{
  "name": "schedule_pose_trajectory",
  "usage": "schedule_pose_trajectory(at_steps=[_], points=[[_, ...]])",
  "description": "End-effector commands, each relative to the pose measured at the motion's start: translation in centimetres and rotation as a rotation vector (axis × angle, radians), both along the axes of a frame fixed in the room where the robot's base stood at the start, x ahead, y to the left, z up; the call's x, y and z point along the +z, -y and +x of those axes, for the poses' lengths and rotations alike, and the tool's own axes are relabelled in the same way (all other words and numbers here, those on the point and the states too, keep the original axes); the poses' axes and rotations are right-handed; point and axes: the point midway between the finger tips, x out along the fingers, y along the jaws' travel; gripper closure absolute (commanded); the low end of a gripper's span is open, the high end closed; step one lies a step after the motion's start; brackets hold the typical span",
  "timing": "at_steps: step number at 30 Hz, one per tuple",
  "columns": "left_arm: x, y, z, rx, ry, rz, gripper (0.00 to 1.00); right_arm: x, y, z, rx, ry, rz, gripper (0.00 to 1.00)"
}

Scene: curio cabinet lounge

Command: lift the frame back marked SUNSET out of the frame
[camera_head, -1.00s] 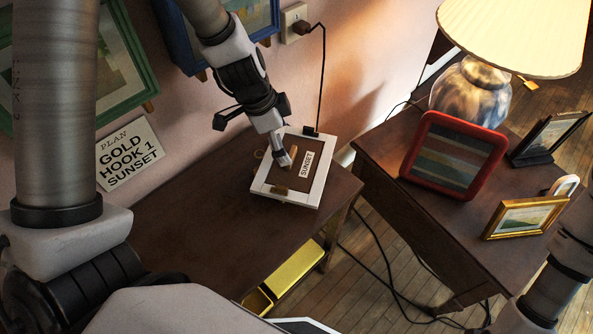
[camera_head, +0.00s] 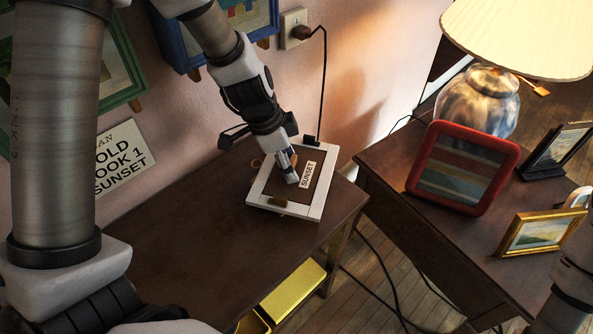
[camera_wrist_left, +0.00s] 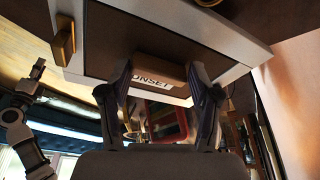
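The white picture frame (camera_head: 317,208) lies face down on the dark brown table. Its brown back (camera_head: 293,198) sits inside the rim, with a white SUNSET label (camera_head: 307,175). A wooden block (camera_wrist_left: 160,70) stands on the back. My left gripper (camera_head: 290,172) points down at it. In the left wrist view, the fingers of my left gripper (camera_wrist_left: 160,78) flank the block closely; I cannot tell whether they press on it. A small wooden tab (camera_head: 278,201) is on the near rim, and another shows at the left rim. What looks like my right gripper (camera_wrist_left: 38,70) is small and unclear.
A plan card (camera_head: 124,158), partly hidden by my arm, leans at the wall. A black cord runs from the outlet (camera_head: 295,27) down behind the frame. The right table (camera_head: 400,160) holds a lamp (camera_head: 478,104), a red frame (camera_head: 462,168) and a gold frame (camera_head: 540,232). The brown table's left part is clear.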

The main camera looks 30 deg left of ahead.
Motion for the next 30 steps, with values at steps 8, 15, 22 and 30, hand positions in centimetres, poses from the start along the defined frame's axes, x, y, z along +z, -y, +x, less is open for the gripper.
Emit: schedule_pose_trajectory(at_steps=[8, 15, 22, 30], points=[[0.2, 0.0, 0.0, 0.000, -0.001, 0.000, 0.73, 0.2, 0.0, 0.0, 0.000, 0.000, 0.000, 0.60], [0.8, 0.0, 0.0, -0.001, 0.000, 0.000, 0.73, 0.6, 0.0, 0.0, 0.000, 0.000, 0.000, 0.60], [1.3, 0.0, 0.0, -0.001, 0.000, 0.000, 0.73, 0.9, 0.0, 0.0, 0.000, 0.000, 0.000, 0.60], [1.4, 0.0, 0.0, 0.000, -0.001, -0.001, 0.73, 0.9, 0.0, 0.0, 0.000, 0.000, 0.000, 0.60]])
